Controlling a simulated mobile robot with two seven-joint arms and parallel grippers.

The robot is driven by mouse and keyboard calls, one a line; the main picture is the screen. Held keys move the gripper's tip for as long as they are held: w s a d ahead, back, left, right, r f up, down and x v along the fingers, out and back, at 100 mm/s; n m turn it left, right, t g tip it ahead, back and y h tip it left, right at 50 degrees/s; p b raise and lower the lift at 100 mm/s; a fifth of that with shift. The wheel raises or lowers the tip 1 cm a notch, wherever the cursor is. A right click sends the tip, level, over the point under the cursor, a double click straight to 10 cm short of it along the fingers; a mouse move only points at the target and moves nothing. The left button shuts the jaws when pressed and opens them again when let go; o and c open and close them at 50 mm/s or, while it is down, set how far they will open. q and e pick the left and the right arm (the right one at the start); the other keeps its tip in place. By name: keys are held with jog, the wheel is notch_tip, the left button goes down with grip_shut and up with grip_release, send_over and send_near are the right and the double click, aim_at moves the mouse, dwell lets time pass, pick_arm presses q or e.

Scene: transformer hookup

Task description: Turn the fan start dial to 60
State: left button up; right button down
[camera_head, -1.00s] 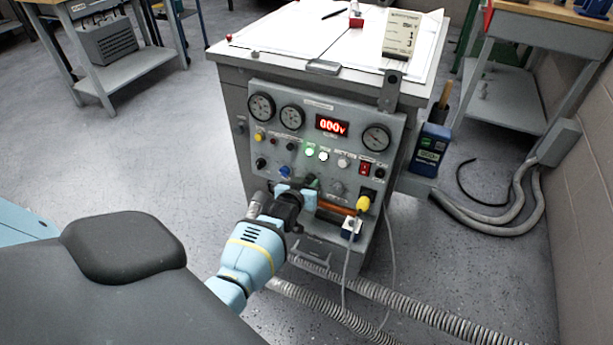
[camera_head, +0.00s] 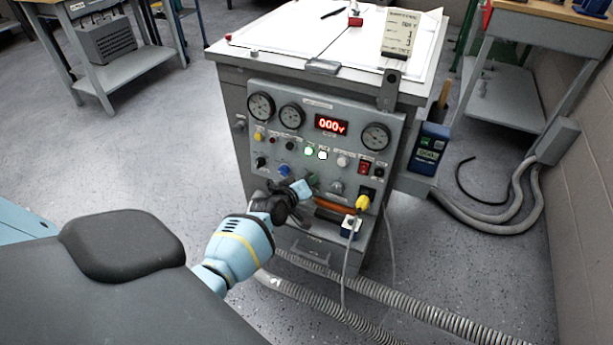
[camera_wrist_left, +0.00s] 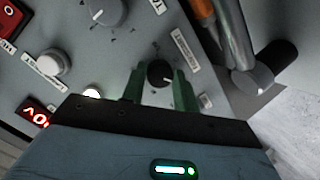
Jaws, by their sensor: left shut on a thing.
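The left gripper (camera_head: 311,181) is at the lower middle of the control panel (camera_head: 279,145). In the left wrist view its two green fingers (camera_wrist_left: 160,87) stand on either side of a small black dial (camera_wrist_left: 160,72) and are shut on it. The dial has tick marks around it and a printed label (camera_wrist_left: 186,50) beside it, too small to read, so I cannot tell its name or setting. In the head view the fingers hide this dial. The display (camera_head: 331,125) reads 000 V. My right gripper is not in view.
A larger grey knob (camera_wrist_left: 104,11) and a white button (camera_wrist_left: 53,62) sit near the dial. Round gauges (camera_head: 291,117) line the top. Ribbed hoses (camera_head: 355,286) lie on the floor.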

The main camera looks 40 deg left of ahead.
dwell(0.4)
pick_arm(q)
jog(key=o, duration=1)
jog(key=p+v, duration=0.3)
jog(key=v, duration=0.4)
jog(key=shift+s+r, duration=0.15)
jog(key=shift+s, duration=0.2)
